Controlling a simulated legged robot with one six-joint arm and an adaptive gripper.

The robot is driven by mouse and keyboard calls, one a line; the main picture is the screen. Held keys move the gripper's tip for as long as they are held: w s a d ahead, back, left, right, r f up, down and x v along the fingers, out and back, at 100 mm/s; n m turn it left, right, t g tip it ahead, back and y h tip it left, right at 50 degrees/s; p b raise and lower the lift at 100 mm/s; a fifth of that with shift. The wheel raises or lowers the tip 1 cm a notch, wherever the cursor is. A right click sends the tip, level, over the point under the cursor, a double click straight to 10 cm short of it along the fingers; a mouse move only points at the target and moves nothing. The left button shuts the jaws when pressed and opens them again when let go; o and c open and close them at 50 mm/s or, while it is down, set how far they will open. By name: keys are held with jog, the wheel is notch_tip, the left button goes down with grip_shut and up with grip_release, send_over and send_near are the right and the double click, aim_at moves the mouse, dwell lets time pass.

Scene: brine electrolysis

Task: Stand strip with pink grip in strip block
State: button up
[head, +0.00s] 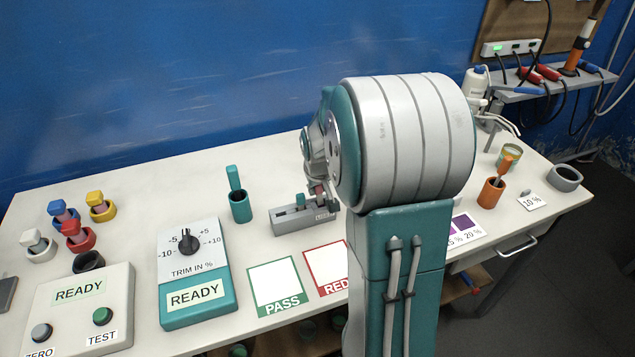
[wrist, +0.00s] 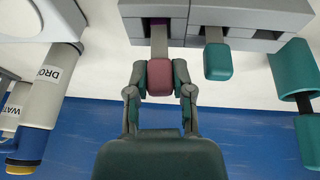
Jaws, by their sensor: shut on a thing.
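The strip block (head: 290,222) is a grey block on the white bench, left of my arm in the head view. It also shows at the top of the wrist view (wrist: 270,18). My gripper (wrist: 160,80) is shut on the pink grip (wrist: 160,70) of a grey strip (wrist: 159,42). The strip runs from the grip to a dark slot in the block; how deep it sits cannot be told. A strip with a teal grip (wrist: 217,62) stands in the block beside it. In the head view my arm partly hides the gripper and the block's right end.
A teal cup (head: 240,208) with a teal-handled tool stands left of the block. PASS (head: 277,283) and RED (head: 326,268) cards lie in front. A trim box (head: 195,275) is at left. An orange cup (head: 491,194) and grey ring (head: 565,178) are at right.

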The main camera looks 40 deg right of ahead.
jog(key=shift+f, duration=0.15)
jog(key=o, duration=0.9)
jog(key=v, duration=1.2)
